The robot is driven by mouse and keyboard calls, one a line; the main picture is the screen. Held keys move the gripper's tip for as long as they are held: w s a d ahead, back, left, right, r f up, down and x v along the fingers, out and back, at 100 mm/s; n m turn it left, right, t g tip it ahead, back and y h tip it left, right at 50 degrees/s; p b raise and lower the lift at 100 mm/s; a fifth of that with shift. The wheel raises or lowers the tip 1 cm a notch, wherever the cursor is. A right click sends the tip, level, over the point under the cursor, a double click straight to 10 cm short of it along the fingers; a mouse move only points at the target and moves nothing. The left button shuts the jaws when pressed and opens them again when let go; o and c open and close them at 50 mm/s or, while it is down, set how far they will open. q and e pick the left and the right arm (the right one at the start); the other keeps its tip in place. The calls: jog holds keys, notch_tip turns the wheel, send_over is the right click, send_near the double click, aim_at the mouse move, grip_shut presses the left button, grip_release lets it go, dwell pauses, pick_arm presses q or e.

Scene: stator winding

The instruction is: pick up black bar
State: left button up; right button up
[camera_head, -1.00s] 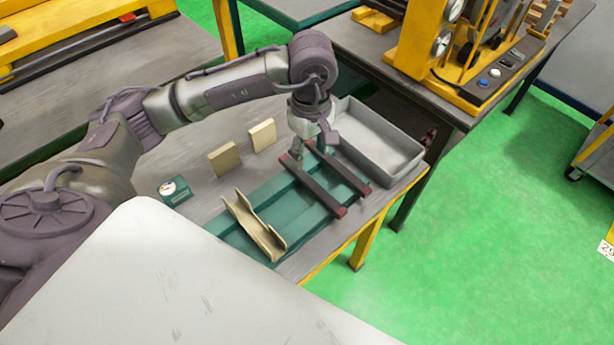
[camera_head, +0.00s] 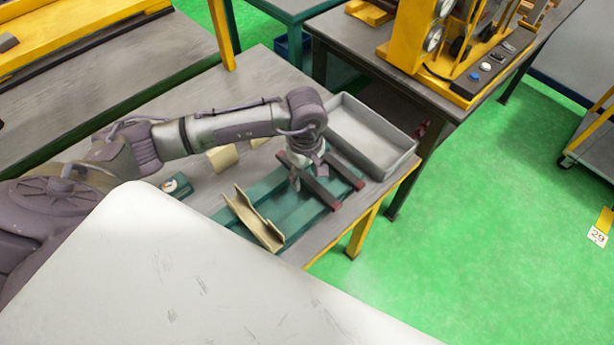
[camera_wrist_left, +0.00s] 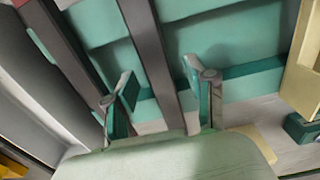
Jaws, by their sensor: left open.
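Two black bars with dark red ends lie side by side across the green tray (camera_head: 270,190). The nearer bar (camera_head: 322,192) is partly hidden by my left gripper (camera_head: 297,178); the farther bar (camera_head: 348,175) lies to its right. In the left wrist view my left gripper (camera_wrist_left: 160,82) is open. One black bar (camera_wrist_left: 148,40) runs between its two fingers, with a gap to each; whether the fingertips are down beside the bar or above it I cannot tell. The other bar (camera_wrist_left: 62,45) passes left of the fingers. My right gripper is not in view.
A grey bin (camera_head: 400,160) stands right of the bars. A beige channel piece (camera_head: 255,218) lies on the tray to the left. Beige blocks (camera_head: 222,158) and a small green box (camera_head: 177,186) are on the table behind. The table's front edge is close.

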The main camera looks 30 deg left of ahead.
pick_arm(q)
grip_shut()
jog(key=shift+r, duration=0.1)
dwell(0.3)
